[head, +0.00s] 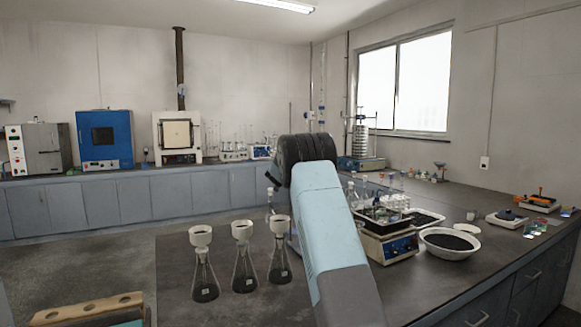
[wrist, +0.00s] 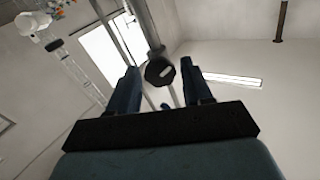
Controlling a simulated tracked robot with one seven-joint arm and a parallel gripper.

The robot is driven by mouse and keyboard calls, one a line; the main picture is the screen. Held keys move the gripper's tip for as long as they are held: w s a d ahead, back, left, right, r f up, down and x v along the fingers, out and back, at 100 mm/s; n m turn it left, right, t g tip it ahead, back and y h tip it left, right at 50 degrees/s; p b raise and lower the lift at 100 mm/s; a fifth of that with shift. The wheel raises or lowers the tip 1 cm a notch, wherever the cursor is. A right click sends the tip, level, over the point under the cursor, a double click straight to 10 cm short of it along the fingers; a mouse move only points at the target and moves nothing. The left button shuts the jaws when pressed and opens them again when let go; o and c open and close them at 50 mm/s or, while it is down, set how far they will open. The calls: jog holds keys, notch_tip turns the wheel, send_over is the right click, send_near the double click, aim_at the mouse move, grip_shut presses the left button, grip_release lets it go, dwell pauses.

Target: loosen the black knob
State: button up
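The black knob (wrist: 159,71) shows in the wrist view, dark and faceted, at the end of a grey metal rod. My gripper (wrist: 159,66) is open, with one finger to the left of the knob and one to the right. A gap shows on both sides, so neither finger appears to touch it. I cannot tell how deep between the fingers the knob sits. In the head view the sieve shaker (head: 361,138) stands on the bench near the window, with a sieve stack on a blue base. My arm hides my gripper there, and I cannot make out the knob.
The bench right of my arm holds a blue balance-like device (head: 390,246), a white bowl (head: 450,255) of dark grains and glassware. Several flasks with funnels (head: 243,268) stand at the front left. A wooden rack (head: 88,308) is at the lower left.

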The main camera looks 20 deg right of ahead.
jog(key=c, duration=0.7)
jog(key=shift+n, duration=1)
jog(key=o, duration=1)
jog(key=shift+o, duration=0.2)
jog(key=shift+s+a, duration=0.1)
jog(key=v, duration=1.3)
jog(key=shift+s+a, duration=0.15)
jog(key=shift+s, duration=0.1)
